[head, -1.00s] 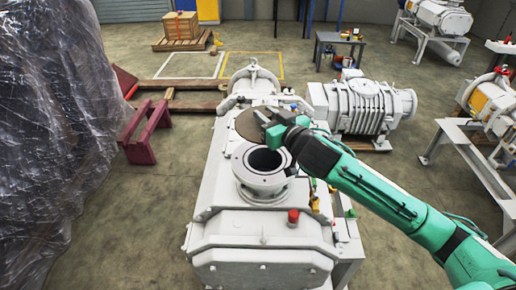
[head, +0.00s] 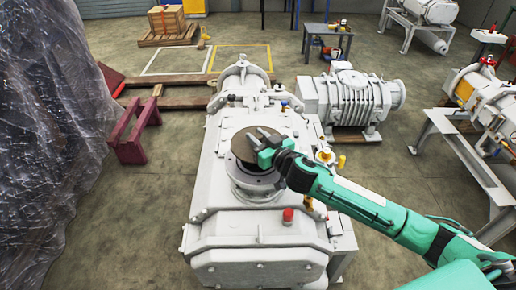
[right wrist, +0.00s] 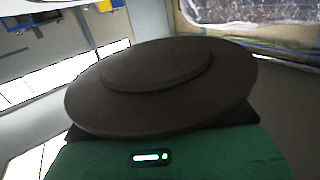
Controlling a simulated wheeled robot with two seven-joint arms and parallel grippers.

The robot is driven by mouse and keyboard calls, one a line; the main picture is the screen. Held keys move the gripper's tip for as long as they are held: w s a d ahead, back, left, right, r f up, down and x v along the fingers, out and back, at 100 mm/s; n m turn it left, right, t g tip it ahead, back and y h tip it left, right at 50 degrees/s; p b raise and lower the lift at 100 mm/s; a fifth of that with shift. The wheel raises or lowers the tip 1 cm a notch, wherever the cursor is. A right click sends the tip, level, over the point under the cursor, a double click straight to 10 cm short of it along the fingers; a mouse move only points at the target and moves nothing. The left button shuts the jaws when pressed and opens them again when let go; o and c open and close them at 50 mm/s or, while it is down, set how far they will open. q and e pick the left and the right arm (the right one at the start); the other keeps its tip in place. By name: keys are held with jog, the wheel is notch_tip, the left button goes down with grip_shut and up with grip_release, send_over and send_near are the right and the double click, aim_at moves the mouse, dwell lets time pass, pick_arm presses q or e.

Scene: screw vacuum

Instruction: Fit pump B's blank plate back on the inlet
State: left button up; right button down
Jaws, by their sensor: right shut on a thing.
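Pump B (head: 262,226) is the big pale grey machine in the middle of the head view. Its round inlet flange (head: 255,188) is on top, and the bore is hidden. The blank plate (head: 241,150) is a dark brown disc over the inlet, its far part reaching past the flange's far edge. I cannot tell whether it touches the flange. My right gripper (head: 259,136) is shut on the plate from the right. In the right wrist view the plate (right wrist: 160,105) fills the middle, with a raised round centre. My left gripper is not in view.
A red valve cap (head: 288,215) stands up near the flange. A ribbed grey pump (head: 350,98) sits behind on the right. A maroon trestle (head: 133,130) and a plastic-wrapped stack (head: 45,130) are on the left. The floor between them and the pump is clear.

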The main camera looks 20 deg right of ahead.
notch_tip(320, 180, down, 5)
jog(key=shift+r, duration=0.1)
dwell(0.3)
jog(key=shift+f+b, duration=0.55)
jog(key=shift+f, duration=0.15)
jog(key=c, duration=1.2)
grip_release()
